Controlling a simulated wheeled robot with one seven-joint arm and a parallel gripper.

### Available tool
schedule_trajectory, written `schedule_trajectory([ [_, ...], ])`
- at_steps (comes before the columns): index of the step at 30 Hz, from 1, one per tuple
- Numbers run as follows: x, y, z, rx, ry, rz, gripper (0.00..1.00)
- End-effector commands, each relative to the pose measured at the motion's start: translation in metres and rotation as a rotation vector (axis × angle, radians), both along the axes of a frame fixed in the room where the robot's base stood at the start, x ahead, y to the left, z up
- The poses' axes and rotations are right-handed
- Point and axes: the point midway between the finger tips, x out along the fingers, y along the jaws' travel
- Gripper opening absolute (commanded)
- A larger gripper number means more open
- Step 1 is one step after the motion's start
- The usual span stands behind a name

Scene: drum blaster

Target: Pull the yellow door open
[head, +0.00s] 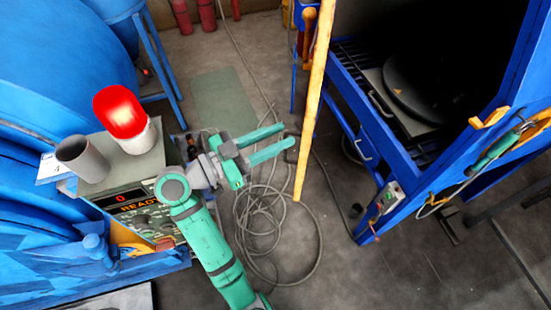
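The yellow door (315,100) shows almost edge-on as a long, narrow orange-yellow strip. It stands swung out from the blue cabinet (392,145), and the cabinet's dark inside shows to its right. My gripper (288,136) is just left of the door, with its green fingers pointing right toward it. The fingers are apart, with a gap between them. A small dark part is beside the fingertips near the door. I cannot tell whether the fingers touch it or the door.
A control box (133,195) with a lit display carries a red lamp (119,112) and a grey cup (82,158) at left. Loose grey cable (275,235) lies coiled on the floor below my gripper. Blue tanks fill the left.

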Motion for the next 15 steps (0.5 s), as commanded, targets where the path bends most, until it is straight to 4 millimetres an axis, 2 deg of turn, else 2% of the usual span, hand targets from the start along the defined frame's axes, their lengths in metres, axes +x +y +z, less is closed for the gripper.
schedule_trajectory([
  [1,-0.007,0.000,0.008,0.003,-0.004,0.001,0.30],
  [9,-0.059,0.000,0.028,0.003,0.001,0.003,0.30],
  [15,-0.084,0.000,0.040,0.002,0.001,0.004,0.30],
])
